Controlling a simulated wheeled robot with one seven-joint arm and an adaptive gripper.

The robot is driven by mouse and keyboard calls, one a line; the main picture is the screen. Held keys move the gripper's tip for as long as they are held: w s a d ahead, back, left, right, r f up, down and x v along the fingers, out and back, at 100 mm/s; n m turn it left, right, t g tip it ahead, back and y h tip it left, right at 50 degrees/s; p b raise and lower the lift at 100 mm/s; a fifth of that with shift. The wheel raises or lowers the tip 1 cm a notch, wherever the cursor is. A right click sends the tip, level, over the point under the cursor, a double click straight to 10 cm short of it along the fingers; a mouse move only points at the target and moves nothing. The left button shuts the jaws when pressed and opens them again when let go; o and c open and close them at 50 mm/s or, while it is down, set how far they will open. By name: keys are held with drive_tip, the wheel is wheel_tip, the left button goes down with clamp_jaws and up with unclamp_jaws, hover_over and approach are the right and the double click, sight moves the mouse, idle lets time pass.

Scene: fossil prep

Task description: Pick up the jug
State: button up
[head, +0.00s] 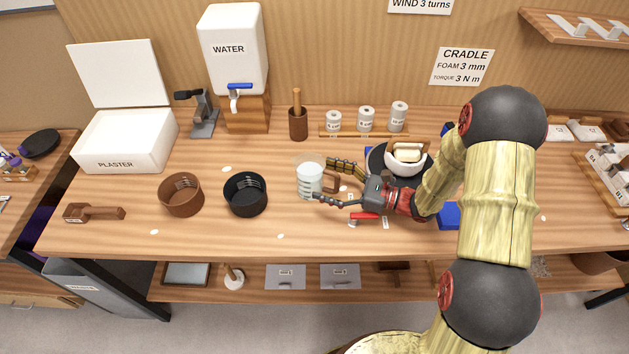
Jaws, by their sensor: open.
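The jug (309,180) is a clear vessel with whitish contents and a brown handle (331,181) on its right side. It stands upright on the wooden workbench in the head view, right of the black pot. My gripper (327,181) comes in from the right with its jaws open. One finger passes behind the handle side and the other lies in front, near the jug's lower right. I cannot tell whether either finger touches the jug.
A brown pot (181,194) and a black pot (245,194) stand left of the jug. The water tank (233,48) and plaster box (122,141) are behind, left. A white cradle (405,164) on a dark turntable sits behind my wrist. A red-handled item (364,216) lies close below my gripper.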

sight(323, 179)
drive_tip(key=shift+x, duration=1.75)
drive_tip(key=shift+c, duration=1.1)
drive_tip(key=c, duration=1.1)
drive_tip(key=shift+c, duration=0.3)
